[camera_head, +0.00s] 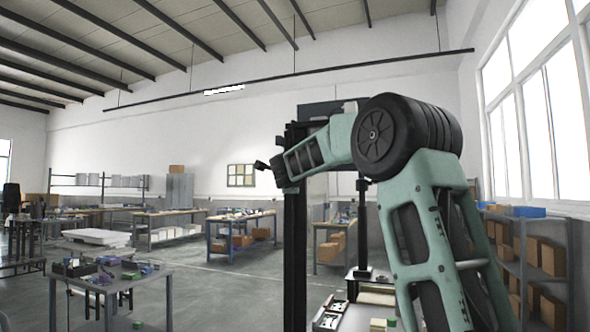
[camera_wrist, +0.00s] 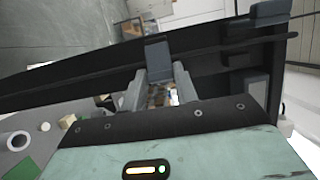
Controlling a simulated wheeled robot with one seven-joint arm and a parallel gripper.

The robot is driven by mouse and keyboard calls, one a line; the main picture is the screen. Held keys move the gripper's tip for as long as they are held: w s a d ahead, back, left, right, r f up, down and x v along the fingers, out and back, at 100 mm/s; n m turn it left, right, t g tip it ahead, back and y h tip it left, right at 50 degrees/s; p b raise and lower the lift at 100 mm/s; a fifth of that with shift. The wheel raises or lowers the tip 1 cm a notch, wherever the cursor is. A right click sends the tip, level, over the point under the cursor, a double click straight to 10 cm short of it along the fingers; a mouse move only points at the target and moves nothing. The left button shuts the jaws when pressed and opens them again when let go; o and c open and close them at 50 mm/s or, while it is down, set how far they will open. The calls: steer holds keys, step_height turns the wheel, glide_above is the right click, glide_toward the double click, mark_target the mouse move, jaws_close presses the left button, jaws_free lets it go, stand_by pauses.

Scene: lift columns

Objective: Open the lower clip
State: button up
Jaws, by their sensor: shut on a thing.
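A tall black lift column (camera_head: 296,255) stands upright in the head view, in front of my arm. In the wrist view the dark column (camera_wrist: 70,77) runs slantwise across the picture. A dark grey clip (camera_wrist: 158,50) on it sits between the tips of my gripper (camera_wrist: 159,72). The two light grey fingers are shut on this clip. Another dark grey block (camera_wrist: 271,10) shows at the upper right of the column, and one more (camera_wrist: 257,86) sits below it. Whether the held clip is the lower one cannot be told. My fingertips are not clear in the head view.
A grey work table (camera_head: 110,283) with small items stands at the left. A blue-framed bench (camera_head: 241,232) is farther back. A shelf with boxes (camera_head: 530,262) stands at the right. Open floor (camera_head: 225,295) lies left of the column.

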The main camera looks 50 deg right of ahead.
steer(key=w+a+m+g+h+p, duration=0.3)
steer(key=w+m+g+p, duration=0.2)
steer(key=m+g+p, duration=0.6)
steer(key=g+p, duration=0.6)
steer(key=p, duration=0.1)
steer(key=shift+a+m+h, duration=0.3)
steer(key=shift+a, duration=0.05)
steer(key=shift+w+f, duration=0.1)
steer(key=shift+w, duration=0.05)
steer(key=o, duration=1)
